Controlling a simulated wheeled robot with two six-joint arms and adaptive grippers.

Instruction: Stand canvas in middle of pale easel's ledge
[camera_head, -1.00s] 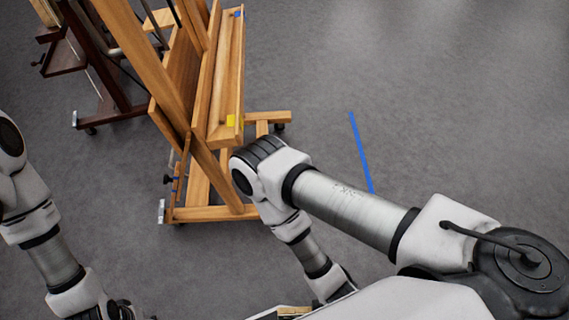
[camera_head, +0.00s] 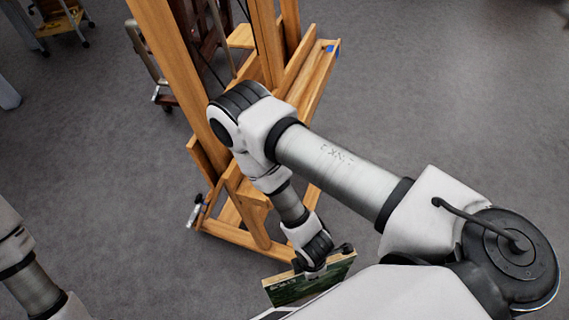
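The pale easel (camera_head: 170,65) of light wood stands ahead of me in the head view. Its ledge (camera_head: 318,85) runs from the back right toward me, with a blue mark (camera_head: 331,48) near its far end; my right arm hides the near part. The canvas (camera_head: 292,291), with a dark green painted face and pale wooden edges, is low in the picture, this side of the easel and apart from the ledge. My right gripper (camera_head: 314,270) is shut on the canvas's upper edge. My body covers the canvas's lower part. My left arm shows at lower left; its gripper is out of view.
A dark wooden easel (camera_head: 208,40) stands close behind the pale one. A small wheeled wooden cart (camera_head: 62,20) is at the far upper left.

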